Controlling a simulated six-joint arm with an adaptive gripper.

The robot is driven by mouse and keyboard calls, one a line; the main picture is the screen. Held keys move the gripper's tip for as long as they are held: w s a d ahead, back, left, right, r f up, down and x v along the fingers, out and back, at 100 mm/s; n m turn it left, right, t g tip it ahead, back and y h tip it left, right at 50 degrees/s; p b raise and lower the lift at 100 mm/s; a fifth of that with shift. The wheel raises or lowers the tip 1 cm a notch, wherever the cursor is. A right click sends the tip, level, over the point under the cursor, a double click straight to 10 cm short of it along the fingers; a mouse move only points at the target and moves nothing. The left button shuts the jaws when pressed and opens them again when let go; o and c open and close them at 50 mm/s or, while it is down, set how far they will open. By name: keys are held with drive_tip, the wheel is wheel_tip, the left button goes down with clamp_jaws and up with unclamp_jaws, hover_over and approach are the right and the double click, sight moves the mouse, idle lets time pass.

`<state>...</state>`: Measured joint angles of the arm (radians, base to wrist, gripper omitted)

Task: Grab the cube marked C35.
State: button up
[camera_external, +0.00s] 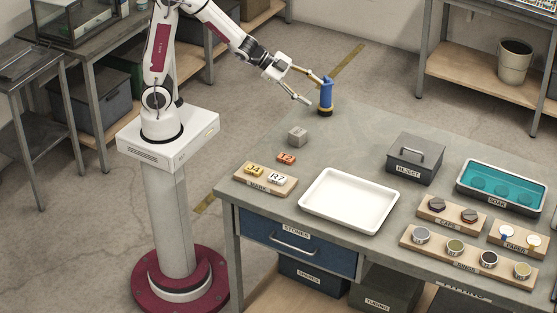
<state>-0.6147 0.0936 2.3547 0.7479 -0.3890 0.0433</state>
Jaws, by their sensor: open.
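A small grey cube (297,137) sits on the table, left of centre near the far left edge. Any marking on it is too small to read, and no C35 label is legible anywhere. My gripper (316,91) is open, its two fingers spread, above the far left corner of the table. It is beyond the grey cube and to its upper right. The fingertips are close to a blue upright object (326,94) with a dark and yellow base; I cannot tell whether they touch it.
An orange tile (286,159) lies near a wooden board (250,184) with a yellow and a white tile. An empty white tray (350,201) is at the middle front. A grey lidded box (415,160), teal-lined tray (499,187) and wooden racks (450,213) fill the right.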

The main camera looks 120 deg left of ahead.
sight(286, 139)
drive_tip(key=s+a+f+m+t+h, duration=0.1)
drive_tip(key=a+f+m+t+h, duration=0.25)
drive_tip(key=f, duration=0.65)
drive_tip(key=s+f+t+h, duration=0.1)
drive_tip(key=s, duration=0.1)
drive_tip(key=s+d+f+n+h, duration=0.1)
drive_tip(key=s+f+n+t+h, duration=0.1)
drive_tip(key=s+h, duration=0.1)
drive_tip(key=shift+s+d+n+t, duration=0.25)
drive_tip(key=shift+s+t, duration=0.1)
drive_tip(key=s+d+f+n, duration=0.1)
drive_tip(key=d, duration=0.1)
drive_tip(key=d+f+y, duration=0.1)
drive_tip(key=d, duration=0.1)
drive_tip(key=s+d+f+n, duration=0.1)
drive_tip(key=d+f, duration=0.1)
drive_tip(key=shift+s+n+t+y, duration=0.25)
drive_tip(key=shift+s+n+t, duration=0.05)
drive_tip(key=shift+s, duration=0.05)
drive_tip(key=shift+w, duration=0.1)
drive_tip(key=shift+w+d, duration=0.1)
drive_tip(key=shift+w, duration=1.1)
